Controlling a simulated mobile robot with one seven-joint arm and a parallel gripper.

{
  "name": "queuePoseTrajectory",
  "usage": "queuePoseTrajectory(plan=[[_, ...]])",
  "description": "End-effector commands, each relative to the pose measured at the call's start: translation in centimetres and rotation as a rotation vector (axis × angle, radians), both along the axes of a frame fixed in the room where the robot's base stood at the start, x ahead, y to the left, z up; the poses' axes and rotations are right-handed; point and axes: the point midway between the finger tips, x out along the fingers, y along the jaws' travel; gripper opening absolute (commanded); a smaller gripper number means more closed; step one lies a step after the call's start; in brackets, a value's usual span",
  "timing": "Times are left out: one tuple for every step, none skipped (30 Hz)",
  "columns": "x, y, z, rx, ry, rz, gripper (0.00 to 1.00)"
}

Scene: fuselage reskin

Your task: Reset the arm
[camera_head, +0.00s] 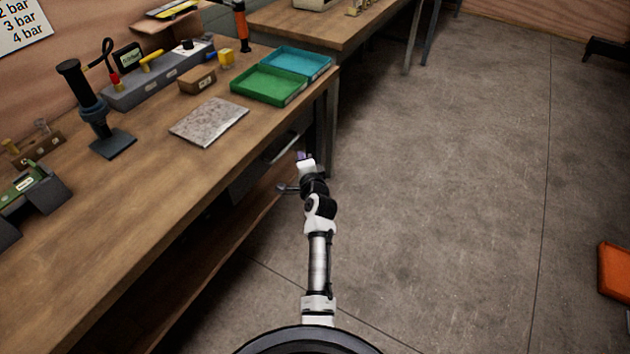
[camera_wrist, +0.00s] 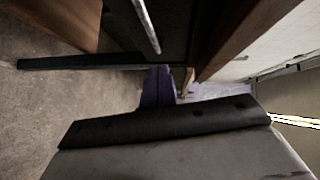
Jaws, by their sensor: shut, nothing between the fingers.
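My arm reaches forward from the bottom of the head view, over the floor beside the workbench (camera_head: 130,200). My gripper (camera_head: 304,155) is at its far end, small in the picture, near the bench's right front edge. Its tips look purple. In the wrist view purple finger parts of my gripper (camera_wrist: 165,88) show behind a dark bar across the lower middle. The gripper is shut and I see nothing held in it.
A green tray (camera_head: 268,84) and a blue tray (camera_head: 298,62) stand at the bench's right end. A grey speckled plate (camera_head: 209,121) lies nearer, with a dark stand (camera_head: 95,115) to its left. Open floor (camera_head: 450,200) spreads right; an orange object (camera_head: 614,270) is at the far right edge.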

Motion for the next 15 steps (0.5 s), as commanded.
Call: queuePoseTrajectory(plan=[[-1.2,-0.2,-0.3,0.001,0.001,-0.001,0.0],[-1.9,-0.3,-0.2,-0.001,0.002,-0.001,0.0],[-2.6,-0.5,-0.1,0.0,0.002,-0.001,0.0],[-3.2,-0.7,0.0,-0.001,0.0,-0.003,0.0],[-3.8,-0.8,0.1,-0.001,0.001,-0.003,0.0],[-4.5,-1.0,0.2,-0.001,0.001,-0.003,0.0],[-5.0,-1.1,0.3,0.0,0.001,-0.004,0.0],[-5.5,-1.2,0.4,0.0,0.002,-0.003,0.0],[-6.1,-1.3,0.5,0.0,0.002,-0.003,0.0],[-6.6,-1.4,0.5,0.0,0.002,-0.003,0.0],[-6.9,-1.5,0.6,0.0,0.001,-0.003,0.0],[-7.4,-1.6,0.7,0.0,0.002,-0.003,0.0],[-7.7,-1.6,0.8,0.0,0.002,-0.003,0.0],[-7.9,-1.7,0.8,0.0,0.002,-0.003,0.0],[-8.2,-1.7,0.9,0.0,0.002,-0.003,0.0]])
